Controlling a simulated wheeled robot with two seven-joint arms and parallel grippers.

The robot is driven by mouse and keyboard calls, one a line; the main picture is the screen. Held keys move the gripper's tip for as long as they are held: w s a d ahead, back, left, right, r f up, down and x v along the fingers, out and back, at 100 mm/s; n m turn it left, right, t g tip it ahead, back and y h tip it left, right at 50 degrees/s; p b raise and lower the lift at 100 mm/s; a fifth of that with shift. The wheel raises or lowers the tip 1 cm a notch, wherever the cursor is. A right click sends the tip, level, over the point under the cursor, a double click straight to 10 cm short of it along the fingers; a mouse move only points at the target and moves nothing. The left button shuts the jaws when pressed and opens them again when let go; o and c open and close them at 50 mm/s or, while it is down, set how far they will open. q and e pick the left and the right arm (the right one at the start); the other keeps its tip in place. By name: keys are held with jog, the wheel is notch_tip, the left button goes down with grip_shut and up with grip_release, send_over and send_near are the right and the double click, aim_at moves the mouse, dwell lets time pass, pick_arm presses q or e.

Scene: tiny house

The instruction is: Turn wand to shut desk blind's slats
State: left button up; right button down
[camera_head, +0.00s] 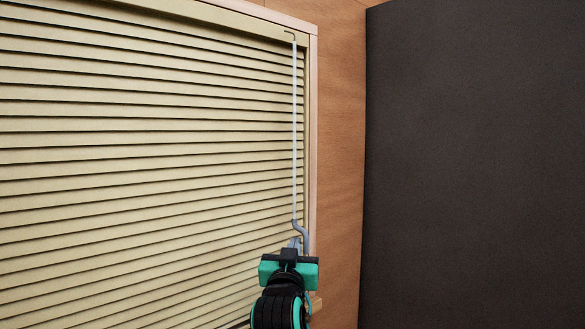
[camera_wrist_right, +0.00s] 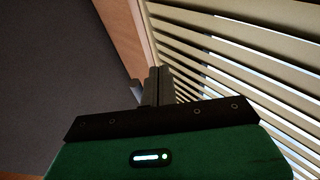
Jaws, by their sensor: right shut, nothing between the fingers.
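The desk blind (camera_head: 150,150) fills the left of the head view. Its cream slats are tilted with thin dark lines between them; in the right wrist view the slats (camera_wrist_right: 240,75) show bright gaps. The thin pale wand (camera_head: 295,130) hangs from a small hook at the blind's top right and ends in a grey cranked handle (camera_head: 301,230). My right gripper (camera_head: 295,242) is at the handle's lower end, its fingers shut with nothing between them. In the wrist view its fingers (camera_wrist_right: 159,84) are together, and a small grey piece (camera_wrist_right: 136,92), perhaps the handle, shows beside them. My left gripper is out of view.
A pale window frame (camera_head: 312,130) borders the blind on the right, close to the wand. Beyond it are a wooden wall (camera_head: 341,150) and a large dark panel (camera_head: 475,160). A bit of wooden sill (camera_head: 316,302) shows beside my right wrist.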

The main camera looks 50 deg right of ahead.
jog(key=s+a, duration=0.4)
jog(key=a, duration=0.4)
jog(key=shift+a, duration=0.15)
dwell(0.5)
dwell(0.5)
